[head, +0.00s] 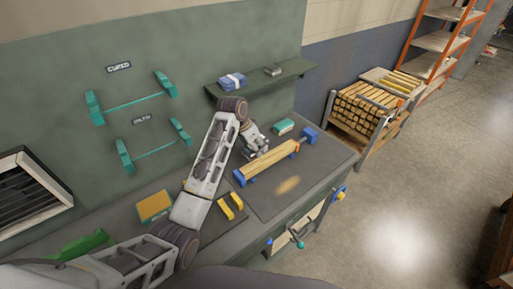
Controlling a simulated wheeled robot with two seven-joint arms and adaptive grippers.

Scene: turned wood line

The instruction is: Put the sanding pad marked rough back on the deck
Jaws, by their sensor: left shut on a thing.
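My left gripper (257,153) reaches over the bench from the left, just behind a turned wood piece (271,161). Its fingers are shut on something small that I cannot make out. The wood piece lies between two blue end holders. A teal block (284,127), perhaps a sanding pad, lies behind it, apart from the gripper. A tan-topped green block (154,206) with a small label sits at the left of the bench. I can read no "rough" mark on either. My right gripper is not in view.
Two yellow pieces (231,206) lie left of the dark bench plate (283,204). A wall shelf (262,83) holds a blue bundle (232,81). Teal racks (152,155) hang on the wall. A cart of wood blanks (366,104) stands right. The plate's front is clear.

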